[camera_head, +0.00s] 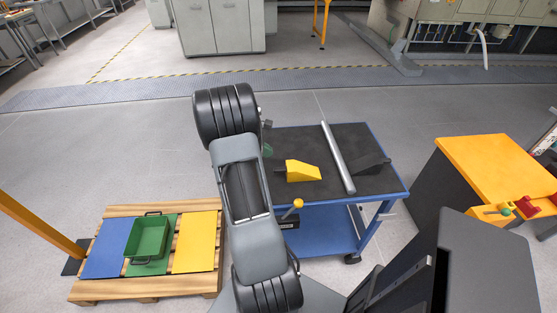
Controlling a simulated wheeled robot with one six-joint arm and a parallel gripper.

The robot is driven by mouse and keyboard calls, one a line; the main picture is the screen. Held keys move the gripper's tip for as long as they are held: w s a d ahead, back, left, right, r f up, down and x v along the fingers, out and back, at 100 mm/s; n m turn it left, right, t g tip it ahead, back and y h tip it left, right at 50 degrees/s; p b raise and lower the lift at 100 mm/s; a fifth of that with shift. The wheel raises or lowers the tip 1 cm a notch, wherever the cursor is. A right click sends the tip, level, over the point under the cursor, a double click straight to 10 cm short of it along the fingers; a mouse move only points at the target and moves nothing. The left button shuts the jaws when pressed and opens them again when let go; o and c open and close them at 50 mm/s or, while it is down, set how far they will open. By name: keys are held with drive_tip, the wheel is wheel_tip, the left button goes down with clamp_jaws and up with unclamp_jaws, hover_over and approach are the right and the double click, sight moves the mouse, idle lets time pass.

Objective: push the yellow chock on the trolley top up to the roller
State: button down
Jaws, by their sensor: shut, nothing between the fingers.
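The yellow chock (303,172) is a wedge on the dark top of the blue trolley (295,140). The roller (337,157) is a long silver bar lying across the top, to the right of the chock. A strip of bare dark top shows between the chock's right end and the roller. My arm comes down in front of the trolley's left side and hides most of my gripper. A small dark tip, which looks like my gripper (279,170), shows close to the chock's left end. It is shut; I cannot tell whether it touches the chock.
A black wedge (371,163) lies at the roller's right side. A yellow-topped bench (485,165) stands to the right. A pallet (143,210) with a green tray (148,257) lies on the floor at left. A yellow-knobbed lever (298,204) rises at the trolley's near edge.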

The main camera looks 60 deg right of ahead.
sight(297, 171)
drive_tip(key=shift+x, duration=3.15)
